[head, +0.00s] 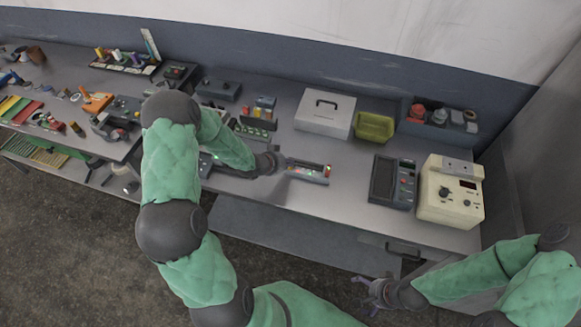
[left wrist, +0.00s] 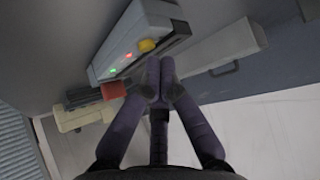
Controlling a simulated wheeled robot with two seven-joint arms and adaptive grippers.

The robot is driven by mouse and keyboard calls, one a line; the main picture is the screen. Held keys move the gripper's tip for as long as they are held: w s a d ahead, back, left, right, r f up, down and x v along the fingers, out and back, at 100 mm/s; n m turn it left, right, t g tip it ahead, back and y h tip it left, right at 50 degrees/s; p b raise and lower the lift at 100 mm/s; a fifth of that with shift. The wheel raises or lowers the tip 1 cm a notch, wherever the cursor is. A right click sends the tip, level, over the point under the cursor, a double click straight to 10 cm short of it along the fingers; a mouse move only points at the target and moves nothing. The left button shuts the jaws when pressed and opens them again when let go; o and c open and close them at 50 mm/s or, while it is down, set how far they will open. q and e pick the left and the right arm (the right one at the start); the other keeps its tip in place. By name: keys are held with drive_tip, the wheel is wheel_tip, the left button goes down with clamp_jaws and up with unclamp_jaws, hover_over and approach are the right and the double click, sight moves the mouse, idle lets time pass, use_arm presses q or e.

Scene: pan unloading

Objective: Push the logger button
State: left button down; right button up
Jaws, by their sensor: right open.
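The device with small lit lamps, which I take for the logger (head: 309,173), is a low grey box near the front middle of the bench. In the left wrist view the logger (left wrist: 118,45) shows a green lamp, a red lamp and a round yellow button (left wrist: 147,45). My left gripper (head: 281,158) is at its left end in the head view. In the left wrist view the left gripper (left wrist: 159,68) has its fingertips together with nothing between them, close to the yellow button; I cannot tell whether they touch it. My right gripper (head: 374,291) is open and empty, before the bench's front edge.
Behind the logger stand a pale box with a handle (head: 325,112) and a yellow-green bin (head: 374,127). To the right are a dark meter (head: 393,181) and a cream instrument (head: 450,192). Bare bench lies between the logger and the meter. My left arm hides part of the bench.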

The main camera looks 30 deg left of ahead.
use_arm(q)
drive_tip(key=shift+f+b, duration=0.3)
drive_tip(key=shift+f, duration=0.15)
idle(0.3)
drive_tip(key=shift+r, duration=0.1)
drive_tip(key=shift+r+p, duration=0.7)
drive_tip(key=shift+r, duration=0.15)
wheel_tip(320, 180, up, 6)
drive_tip(key=p, duration=0.5)
drive_tip(key=shift+s+f, duration=0.1)
idle(0.3)
